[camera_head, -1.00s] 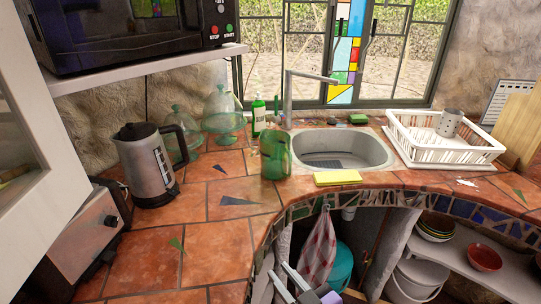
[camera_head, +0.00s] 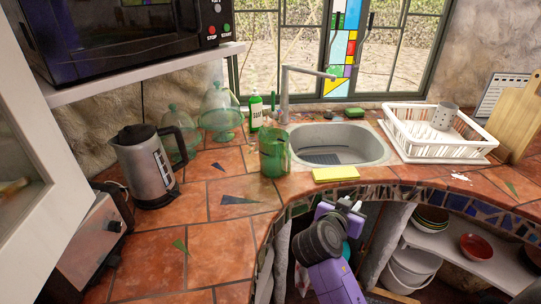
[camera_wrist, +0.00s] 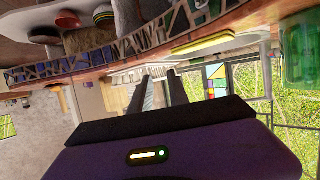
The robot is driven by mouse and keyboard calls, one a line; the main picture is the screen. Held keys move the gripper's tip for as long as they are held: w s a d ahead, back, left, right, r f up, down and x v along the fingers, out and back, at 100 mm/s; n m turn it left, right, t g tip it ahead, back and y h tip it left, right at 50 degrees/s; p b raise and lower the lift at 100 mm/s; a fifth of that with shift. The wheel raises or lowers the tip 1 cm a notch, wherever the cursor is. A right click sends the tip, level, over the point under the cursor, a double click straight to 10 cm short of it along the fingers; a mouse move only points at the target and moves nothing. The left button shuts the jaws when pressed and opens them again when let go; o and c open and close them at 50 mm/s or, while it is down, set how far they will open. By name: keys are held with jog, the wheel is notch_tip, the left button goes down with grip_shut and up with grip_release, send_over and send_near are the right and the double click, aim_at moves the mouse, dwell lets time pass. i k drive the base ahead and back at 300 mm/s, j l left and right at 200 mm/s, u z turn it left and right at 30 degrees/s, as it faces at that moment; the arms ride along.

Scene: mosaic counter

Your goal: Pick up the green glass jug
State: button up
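The green glass jug (camera_head: 274,154) stands upright on the tiled counter (camera_head: 217,235), left of the sink and near the counter's curved front edge. The jug shows partly in the wrist view (camera_wrist: 304,45), cut off at the right edge.
A yellow sponge (camera_head: 335,174) lies right of the jug, by the sink (camera_head: 340,145). A soap bottle (camera_head: 256,112) and glass domes (camera_head: 221,107) stand behind it. A kettle (camera_head: 148,168) is at left, a white dish rack (camera_head: 437,135) at right. Tiles left of the jug are clear.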

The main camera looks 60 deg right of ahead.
aim_at(275, 154)
jog(key=i+l, duration=0.1)
jog(key=i, duration=0.8)
